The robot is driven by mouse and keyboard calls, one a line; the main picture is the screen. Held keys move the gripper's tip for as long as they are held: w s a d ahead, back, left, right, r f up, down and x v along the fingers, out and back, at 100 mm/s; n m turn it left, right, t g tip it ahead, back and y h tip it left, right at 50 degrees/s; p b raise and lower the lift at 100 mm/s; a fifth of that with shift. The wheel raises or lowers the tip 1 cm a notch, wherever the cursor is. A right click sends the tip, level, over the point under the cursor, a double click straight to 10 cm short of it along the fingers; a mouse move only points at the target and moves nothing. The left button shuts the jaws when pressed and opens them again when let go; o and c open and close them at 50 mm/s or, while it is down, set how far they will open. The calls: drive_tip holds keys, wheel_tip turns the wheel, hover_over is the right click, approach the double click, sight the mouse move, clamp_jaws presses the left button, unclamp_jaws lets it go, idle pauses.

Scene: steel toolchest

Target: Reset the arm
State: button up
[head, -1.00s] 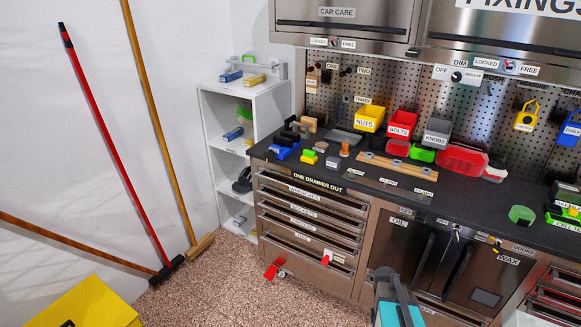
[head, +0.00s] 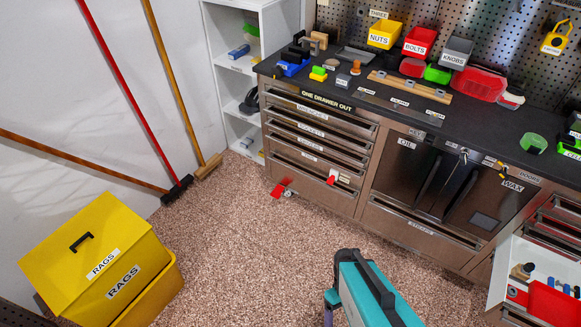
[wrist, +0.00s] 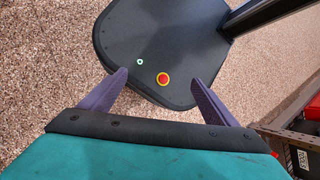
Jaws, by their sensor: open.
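My gripper (wrist: 158,80) is open and empty in the wrist view, its two purple fingers spread apart over my own dark base with its red button and green light. In the head view my teal and dark wrist (head: 365,292) is at the bottom middle, above the speckled floor. A bit of purple finger shows at its lower left; most of the gripper is hidden there. Nothing is between the fingers.
The steel toolchest (head: 310,165) stands ahead, its worktop holding several bins and tools. An open drawer (head: 510,258) juts out at the lower right. A yellow rags bin (head: 100,255) stands at left. Brooms (head: 130,95) lean on the wall. The middle floor is clear.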

drive_tip(key=m, duration=0.4)
drive_tip(key=w+m, duration=0.1)
drive_tip(key=m, duration=0.1)
drive_tip(key=shift+w+a+f+t, duration=0.1)
drive_tip(key=shift+a+f+t, duration=0.1)
drive_tip(key=shift+a+t, duration=0.2)
drive_tip(key=shift+d, duration=0.1)
